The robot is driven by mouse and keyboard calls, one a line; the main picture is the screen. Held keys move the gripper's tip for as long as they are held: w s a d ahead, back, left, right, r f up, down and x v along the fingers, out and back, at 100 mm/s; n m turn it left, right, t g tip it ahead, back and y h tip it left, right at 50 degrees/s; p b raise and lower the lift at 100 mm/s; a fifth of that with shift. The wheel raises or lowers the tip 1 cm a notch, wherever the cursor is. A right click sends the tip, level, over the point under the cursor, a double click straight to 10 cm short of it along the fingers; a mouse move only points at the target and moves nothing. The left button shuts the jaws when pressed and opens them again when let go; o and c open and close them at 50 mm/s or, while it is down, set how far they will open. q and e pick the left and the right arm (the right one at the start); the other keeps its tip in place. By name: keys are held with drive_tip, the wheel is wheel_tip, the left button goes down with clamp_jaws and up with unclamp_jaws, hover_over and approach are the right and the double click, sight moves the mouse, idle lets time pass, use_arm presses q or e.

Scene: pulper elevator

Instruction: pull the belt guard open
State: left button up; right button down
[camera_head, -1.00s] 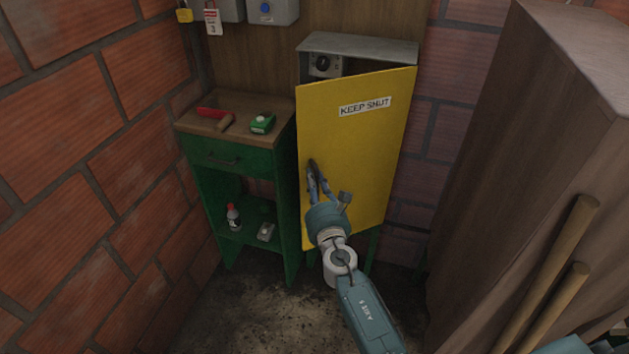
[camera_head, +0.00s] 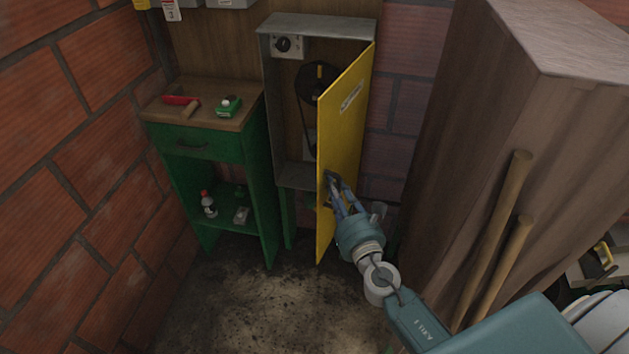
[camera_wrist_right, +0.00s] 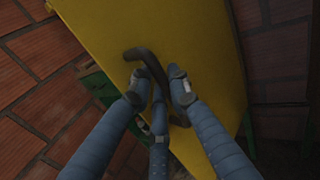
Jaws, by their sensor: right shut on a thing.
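The yellow belt guard (camera_head: 345,140) with a white label stands swung well open, hinged at its right side on a grey metal housing (camera_head: 268,110). Inside the housing a dark pulley and belt (camera_head: 316,85) show, with a dial above them. My right gripper (camera_head: 335,188) is at the free edge side of the guard, low on its outer face. In the right wrist view the fingers (camera_wrist_right: 160,90) are closed around the dark handle (camera_wrist_right: 148,62) on the yellow guard (camera_wrist_right: 195,35). My left gripper is out of view.
Stained floor (camera_head: 235,305) is free in front.

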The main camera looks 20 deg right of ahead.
drive_tip(key=shift+s+d+f+b, duration=0.1)
drive_tip(key=shift+s+d+b, duration=0.1)
drive_tip(key=shift+s+d, duration=0.65)
drive_tip(key=shift+s+d+f+b, duration=0.1)
drive_tip(key=shift+s+d+b, duration=0.1)
drive_tip(key=shift+s+d, duration=0.6)
drive_tip(key=shift+w+d, duration=0.15)
drive_tip(key=c, duration=1.7)
unclamp_jaws()
drive_tip(key=shift+r, duration=0.15)
drive_tip(key=shift+o, duration=0.2)
drive_tip(key=s+a, duration=0.1)
drive_tip(key=s, duration=1.1)
